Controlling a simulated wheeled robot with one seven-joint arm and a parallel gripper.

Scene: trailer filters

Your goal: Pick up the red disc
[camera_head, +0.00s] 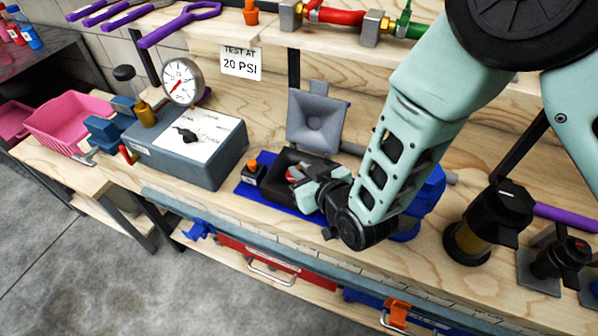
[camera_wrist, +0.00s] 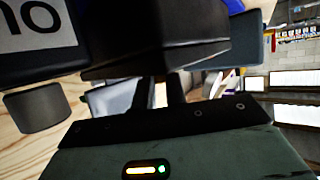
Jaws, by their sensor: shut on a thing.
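A small red piece, which looks like the red disc (camera_head: 294,173), shows at the tip of my gripper, inside the black tray (camera_head: 270,184). Only a bit of it is visible; the gripper hides the rest. My gripper (camera_head: 301,181) reaches down into the tray from the right and is shut on this piece. In the wrist view, two dark fingers of my gripper (camera_wrist: 190,90) point up toward a large black block-like surface (camera_wrist: 160,45). The disc cannot be made out clearly there.
The tray lies on a blue mat (camera_head: 245,190) on the wooden bench. A small dark box with an orange button (camera_head: 252,171) is left of it. A grey box with a gauge (camera_head: 181,82) stands further left. A grey funnel-like block (camera_head: 318,120) is behind; black cylinders (camera_head: 487,225) stand right.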

